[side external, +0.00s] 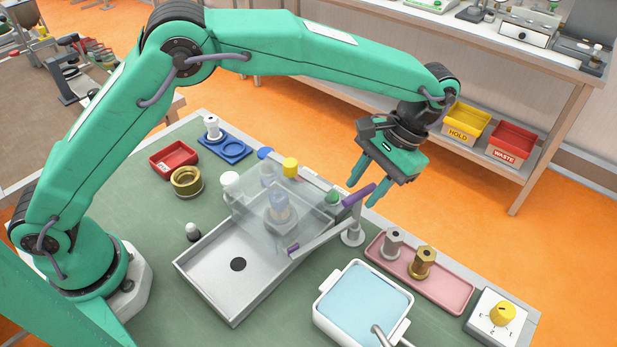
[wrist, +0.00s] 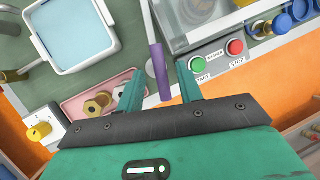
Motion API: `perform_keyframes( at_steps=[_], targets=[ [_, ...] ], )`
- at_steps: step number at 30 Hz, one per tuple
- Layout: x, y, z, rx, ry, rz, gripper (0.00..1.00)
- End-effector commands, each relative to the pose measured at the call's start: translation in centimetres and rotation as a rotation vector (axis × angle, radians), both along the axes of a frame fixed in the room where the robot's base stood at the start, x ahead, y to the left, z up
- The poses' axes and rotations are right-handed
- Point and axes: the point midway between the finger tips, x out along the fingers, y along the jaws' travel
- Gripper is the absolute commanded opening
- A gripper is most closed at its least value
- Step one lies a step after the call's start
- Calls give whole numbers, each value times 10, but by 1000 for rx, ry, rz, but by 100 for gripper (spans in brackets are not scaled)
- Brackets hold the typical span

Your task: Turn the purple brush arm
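The purple brush arm shows as a purple handle (side external: 359,195) joined to a pale grey bar (side external: 325,237), with a small purple end (side external: 293,249) by the metal tray. A grey round post (side external: 352,234) stands beside the bar. My gripper (side external: 361,194) is open, fingers pointing down at the handle. In the wrist view the handle (wrist: 158,72) lies between the two green fingers (wrist: 160,69), with a gap on both sides. I cannot tell whether the fingertips reach down to its height.
A clear box (side external: 255,212) covers part of the metal tray (side external: 212,278). Green (wrist: 198,64) and red (wrist: 235,47) buttons sit near my right finger in the wrist view. A pink tray (side external: 440,285) with hex fittings, a water basin (side external: 322,305) and a yellow knob (side external: 503,313) stand close by.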

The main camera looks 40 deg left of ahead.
Motion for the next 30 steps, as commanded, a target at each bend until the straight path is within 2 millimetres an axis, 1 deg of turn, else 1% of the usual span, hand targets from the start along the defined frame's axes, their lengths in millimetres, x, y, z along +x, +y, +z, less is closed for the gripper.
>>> perform_keyframes(
  at_steps=[9,11,12,15,23,30],
  targets=[
    [0,0,-1,0,0,0,36],
    [0,0,-1,0,0,0,24],
    [0,0,-1,0,0,0,16],
    [0,0,-1,0,0,0,0],
    [-1,0,-1,-6,2,-14,0],
    [-2,-2,-1,-41,18,-100,0]
  ],
)
